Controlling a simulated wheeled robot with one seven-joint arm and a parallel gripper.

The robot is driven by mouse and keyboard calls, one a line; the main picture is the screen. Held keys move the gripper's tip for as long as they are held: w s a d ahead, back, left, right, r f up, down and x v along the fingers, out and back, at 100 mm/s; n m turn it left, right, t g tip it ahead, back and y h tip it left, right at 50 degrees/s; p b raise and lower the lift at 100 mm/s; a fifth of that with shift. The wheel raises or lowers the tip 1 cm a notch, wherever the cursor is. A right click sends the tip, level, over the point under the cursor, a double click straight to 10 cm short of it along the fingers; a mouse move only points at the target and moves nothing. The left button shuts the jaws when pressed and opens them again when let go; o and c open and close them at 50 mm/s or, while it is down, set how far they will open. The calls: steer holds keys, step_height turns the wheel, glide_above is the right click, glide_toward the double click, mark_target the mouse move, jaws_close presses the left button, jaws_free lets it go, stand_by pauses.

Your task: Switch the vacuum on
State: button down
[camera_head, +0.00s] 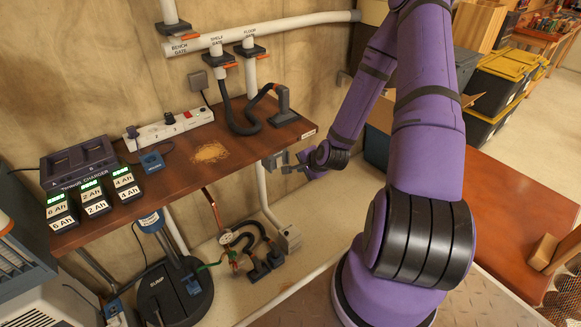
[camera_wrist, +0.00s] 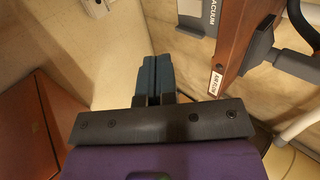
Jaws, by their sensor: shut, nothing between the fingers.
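A grey switch box (camera_head: 274,162) hangs at the right end of the wooden shelf, just below its edge. In the wrist view a pale plate lettered VACUUM (camera_wrist: 208,14) shows at the top, partly cut off by the frame. A grey part (camera_wrist: 191,32) sits at its lower left. My gripper (camera_head: 288,164) is beside the box, very near it; I cannot tell if they touch. In the wrist view my gripper (camera_wrist: 155,64) has its fingers together and empty, below and left of the lettered plate. The switch's position cannot be made out.
The wooden shelf (camera_head: 225,172) carries a power strip (camera_head: 168,129), a battery charger (camera_head: 78,160) and a black hose (camera_head: 232,112). Its end (camera_wrist: 236,50) stands close to the right of my gripper. Pipes and a black round sump unit (camera_head: 175,296) are below. An orange-brown bench (camera_head: 510,205) is at right.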

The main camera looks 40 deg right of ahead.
mark_target(280, 164)
steer(key=w+r+x, duration=0.1)
steer(key=w+x, duration=0.1)
steer(key=x, duration=1)
steer(key=shift+r, duration=0.2)
steer(key=shift+w, duration=0.2)
steer(key=shift+w, duration=0.15)
steer(key=shift+r, duration=0.8)
